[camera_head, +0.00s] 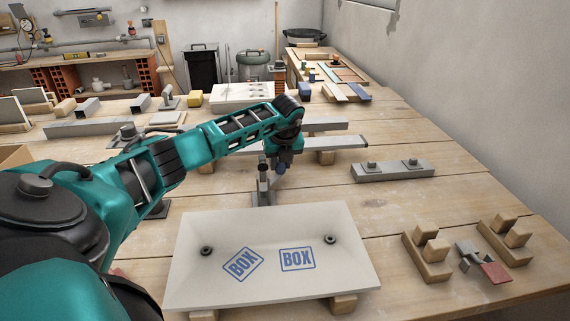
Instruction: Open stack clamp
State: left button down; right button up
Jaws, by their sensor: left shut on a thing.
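The stack clamp appears to be the grey metal upright with a flat foot (263,198) behind the white board marked BOX (270,230). My left arm reaches across from the left, and its gripper (275,168) points down at the top of this clamp. The left gripper is shut on a part there, which appears to be the clamp's handle; its fingers and the part are small and partly hidden by the wrist. A small dark blue piece shows beside the fingers. The white board lies on wooden blocks with two dark round fittings on it. My right gripper is out of view.
A grey bar with two knobs (392,171) lies to the right. Wooden cradles (427,254) and a small metal clamp with a red pad (484,264) sit at the front right. Long grey bars (330,144) lie behind the gripper. The table between is clear.

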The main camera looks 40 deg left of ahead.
pick_arm(q)
jog(key=shift+s+a+n, duration=0.1)
jog(key=shift+a+n, duration=0.3)
jog(key=shift+n, duration=0.2)
jog(key=c, duration=0.8)
grip_release()
jog(key=shift+r, duration=0.1)
jog(key=p+v, duration=0.1)
jog(key=v, duration=1.1)
jog(key=shift+d+r, duration=0.3)
jog(key=shift+y, duration=0.3)
